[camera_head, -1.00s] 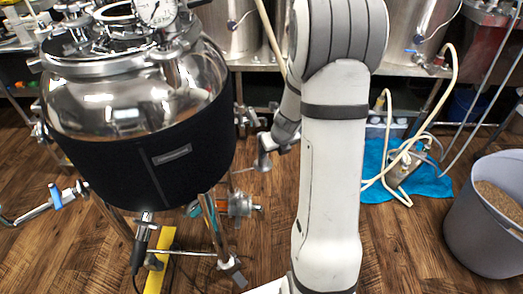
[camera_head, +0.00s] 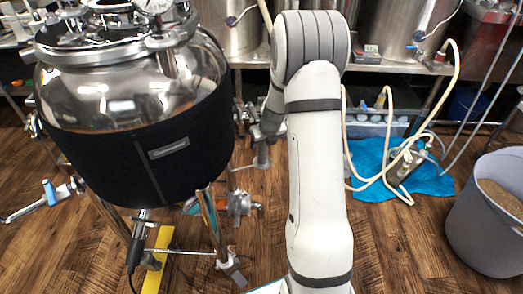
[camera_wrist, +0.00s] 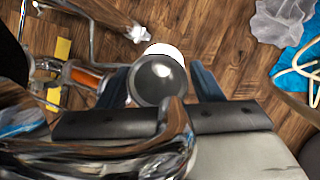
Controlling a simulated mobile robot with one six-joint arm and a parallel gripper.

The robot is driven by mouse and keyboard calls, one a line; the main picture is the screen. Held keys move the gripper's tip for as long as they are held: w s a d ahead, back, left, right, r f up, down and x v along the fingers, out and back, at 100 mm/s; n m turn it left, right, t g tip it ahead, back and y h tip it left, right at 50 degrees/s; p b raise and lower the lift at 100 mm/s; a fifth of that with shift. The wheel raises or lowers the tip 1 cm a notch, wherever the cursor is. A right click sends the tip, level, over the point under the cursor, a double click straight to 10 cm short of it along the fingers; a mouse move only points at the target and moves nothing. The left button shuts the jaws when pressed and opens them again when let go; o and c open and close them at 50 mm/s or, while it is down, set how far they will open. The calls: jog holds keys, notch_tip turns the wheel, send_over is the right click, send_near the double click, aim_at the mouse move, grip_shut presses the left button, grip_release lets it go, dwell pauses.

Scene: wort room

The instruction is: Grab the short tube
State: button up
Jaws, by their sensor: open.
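My gripper (camera_wrist: 157,76) is open in the wrist view, with a dark blue finger on each side. Between the fingers shows a short round piece (camera_wrist: 158,80) with a dark glossy end and a white edge behind it. It may be the short tube; I cannot tell for certain. No grip on it shows, and I cannot tell how far it lies from the fingers. In the head view my grey wrist hangs just right of the black-jacketed tank (camera_head: 120,150); the fingers and a short tube are not clear there.
A shiny curved metal surface (camera_wrist: 110,155) fills the wrist view's lower left, close to my gripper. A grey grain bin (camera_head: 478,225) stands at right. A blue sheet (camera_head: 430,185) with hoses lies on the wooden floor. A yellow strip (camera_head: 158,265) lies below the tank.

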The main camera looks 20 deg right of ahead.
jog(key=shift+r, duration=0.1)
jog(key=c, duration=1)
jog(key=shift+c, duration=0.2)
